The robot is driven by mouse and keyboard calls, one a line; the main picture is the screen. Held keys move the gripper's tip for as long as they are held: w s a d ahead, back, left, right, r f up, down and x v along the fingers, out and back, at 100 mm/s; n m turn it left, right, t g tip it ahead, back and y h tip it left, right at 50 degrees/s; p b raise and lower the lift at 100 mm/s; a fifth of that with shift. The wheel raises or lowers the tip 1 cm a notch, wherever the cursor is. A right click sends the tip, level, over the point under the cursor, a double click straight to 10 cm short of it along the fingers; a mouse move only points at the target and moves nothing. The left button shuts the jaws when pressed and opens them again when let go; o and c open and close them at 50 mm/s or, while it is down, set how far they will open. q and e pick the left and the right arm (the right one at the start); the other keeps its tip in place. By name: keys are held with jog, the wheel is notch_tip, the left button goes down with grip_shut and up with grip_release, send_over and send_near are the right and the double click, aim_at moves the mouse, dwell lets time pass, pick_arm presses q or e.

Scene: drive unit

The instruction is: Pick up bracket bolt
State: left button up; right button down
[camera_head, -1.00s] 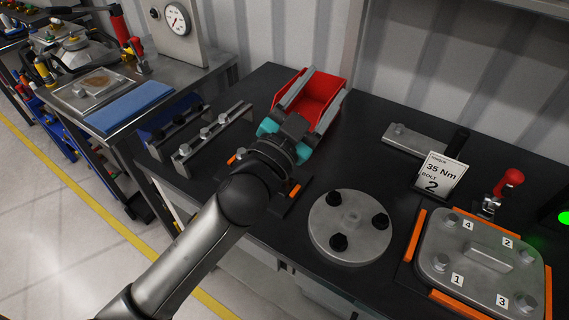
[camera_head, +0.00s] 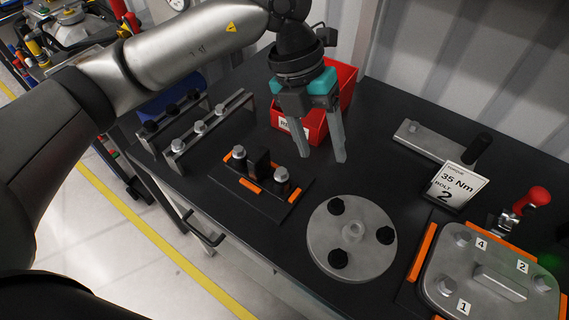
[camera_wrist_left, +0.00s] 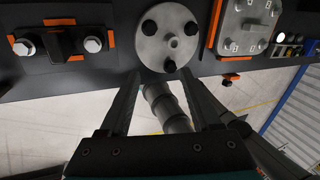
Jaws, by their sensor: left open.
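Two silver hex-head bolts stand upright in a dark bracket fixture with orange edge strips (camera_head: 250,186), one at its left (camera_head: 239,153) and one at its right (camera_head: 281,175), with a black block between them. Both bolts also show at the top left of the left wrist view, left (camera_wrist_left: 24,47) and right (camera_wrist_left: 92,44). My left gripper (camera_head: 322,153), with teal jaw mounts and grey fingers, is open and empty. It points down, to the right of the fixture in the head view and apart from the bolts. My right gripper is out of view.
A red bin (camera_head: 345,78) stands behind the left gripper. A round flange with black bolts (camera_head: 352,262) is in front. Bolt racks (camera_head: 205,138) stand left. A torque sign (camera_head: 457,186), wrench-like tool (camera_head: 425,139), red-handled clamp (camera_head: 537,196) and numbered plate (camera_head: 497,250) are right.

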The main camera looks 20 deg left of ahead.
pick_arm(q)
jog(key=w+a+n+t+y, duration=0.1)
jog(key=w+a+y, duration=0.25)
jog(key=a, duration=0.35)
send_over(281, 171)
notch_tip(281, 171, down, 8)
jog(key=shift+s+r, duration=0.15)
jog(key=shift+f, duration=3.2)
grip_shut()
